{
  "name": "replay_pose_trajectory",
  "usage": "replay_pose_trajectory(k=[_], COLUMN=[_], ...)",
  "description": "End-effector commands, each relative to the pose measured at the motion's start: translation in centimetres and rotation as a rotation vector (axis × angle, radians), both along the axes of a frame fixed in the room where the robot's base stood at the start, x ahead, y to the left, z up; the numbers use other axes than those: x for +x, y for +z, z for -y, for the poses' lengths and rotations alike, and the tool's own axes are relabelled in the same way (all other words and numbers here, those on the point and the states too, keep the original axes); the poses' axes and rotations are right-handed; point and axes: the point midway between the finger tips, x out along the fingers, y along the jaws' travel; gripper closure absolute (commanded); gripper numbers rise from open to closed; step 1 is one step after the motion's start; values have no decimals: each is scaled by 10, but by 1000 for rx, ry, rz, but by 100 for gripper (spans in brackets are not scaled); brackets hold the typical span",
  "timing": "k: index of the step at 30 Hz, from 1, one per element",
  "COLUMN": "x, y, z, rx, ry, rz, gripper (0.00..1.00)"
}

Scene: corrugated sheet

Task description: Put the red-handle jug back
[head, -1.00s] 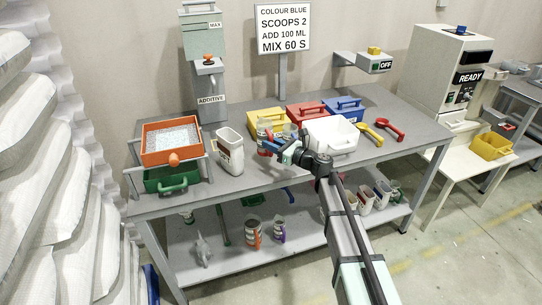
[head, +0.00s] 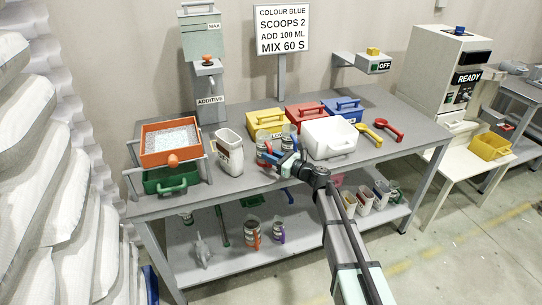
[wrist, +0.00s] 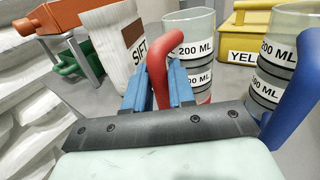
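The red-handle jug (head: 263,142) is a clear upright cup with 200 ML marks, near the front middle of the workbench. It also shows in the wrist view (wrist: 196,35). My gripper (head: 276,160) reaches in from the front right. In the wrist view its two blue fingers (wrist: 160,92) sit on both sides of the red handle (wrist: 157,55), close against it. The fingers and palm hide the jug's lower part, so I cannot tell whether its base touches the bench.
A similar blue-handle jug (head: 290,134) stands close at the right. A white SIFT container (head: 229,152) is at the left. Yellow (head: 266,122), red (head: 306,115) and blue boxes stand behind, and a white bin (head: 329,138) is to the right. The bench front is clear.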

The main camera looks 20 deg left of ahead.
Motion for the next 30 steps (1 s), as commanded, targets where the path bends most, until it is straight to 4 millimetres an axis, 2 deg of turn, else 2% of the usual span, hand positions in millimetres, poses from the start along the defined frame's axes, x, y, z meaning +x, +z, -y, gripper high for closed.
replay_pose_trajectory(k=[1,7,17,23,30], x=[0,0,0,-6,-14], y=[0,0,4,3,2], z=[0,0,0,27,72], rx=[0,0,0,-1,-1], ry=[0,0,0,-3,-3], rz=[0,0,1,1,0], gripper=[71,52,52,52,52])
